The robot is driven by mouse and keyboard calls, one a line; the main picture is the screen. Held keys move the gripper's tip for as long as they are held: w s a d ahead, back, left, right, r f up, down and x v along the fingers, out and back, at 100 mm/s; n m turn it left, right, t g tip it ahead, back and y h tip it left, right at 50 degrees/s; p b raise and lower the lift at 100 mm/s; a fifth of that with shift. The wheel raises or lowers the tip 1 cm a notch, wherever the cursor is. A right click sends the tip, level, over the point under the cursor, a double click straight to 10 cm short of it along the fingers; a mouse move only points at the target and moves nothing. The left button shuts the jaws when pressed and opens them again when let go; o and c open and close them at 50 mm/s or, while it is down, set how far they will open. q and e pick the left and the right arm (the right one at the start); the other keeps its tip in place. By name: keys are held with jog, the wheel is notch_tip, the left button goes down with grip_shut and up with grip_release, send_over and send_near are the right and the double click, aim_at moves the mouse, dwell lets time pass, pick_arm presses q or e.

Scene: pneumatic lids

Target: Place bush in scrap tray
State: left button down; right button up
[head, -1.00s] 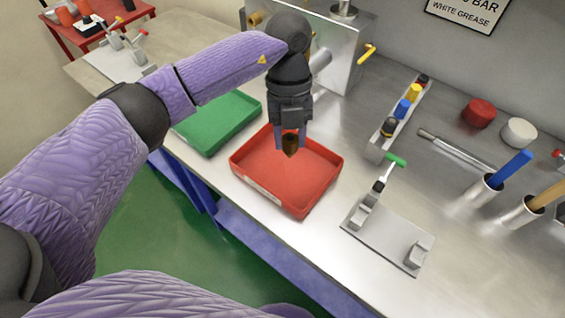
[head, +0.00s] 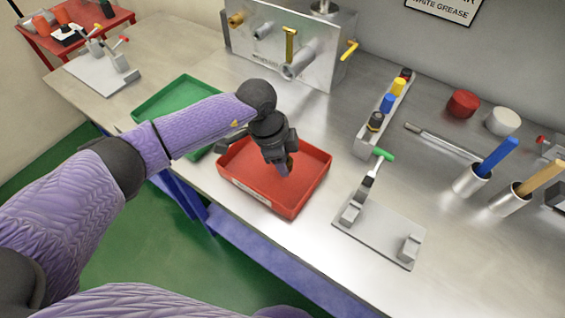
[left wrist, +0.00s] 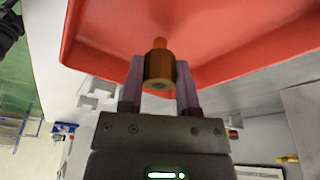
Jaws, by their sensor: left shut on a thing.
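The bush (left wrist: 159,68) is a small brown-gold cylinder with a narrower orange end. My left gripper (left wrist: 160,82) is shut on it, one finger on each side. In the head view my left gripper (head: 286,168) is over the red tray (head: 256,196), with its fingertips inside the tray's outline. The bush (head: 290,160) is mostly hidden behind the fingers there. I take the red tray to be the scrap tray; its label is too small to read. I cannot tell whether the bush touches the tray floor. My right gripper is not in view.
A green tray (head: 150,108) lies left of the red one, partly behind my arm. A grey fixture plate with a green-handled clamp (head: 375,232) stands to the right. A metal block with yellow levers (head: 270,55) is behind. Cups with blue and wooden handles stand far right.

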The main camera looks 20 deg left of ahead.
pick_arm(q)
jog(key=shift+f, duration=0.45)
jog(key=shift+c, duration=1.6)
grip_release()
jog(key=p+v, duration=0.3)
jog(key=v, duration=0.9)
jog(key=shift+r, duration=0.15)
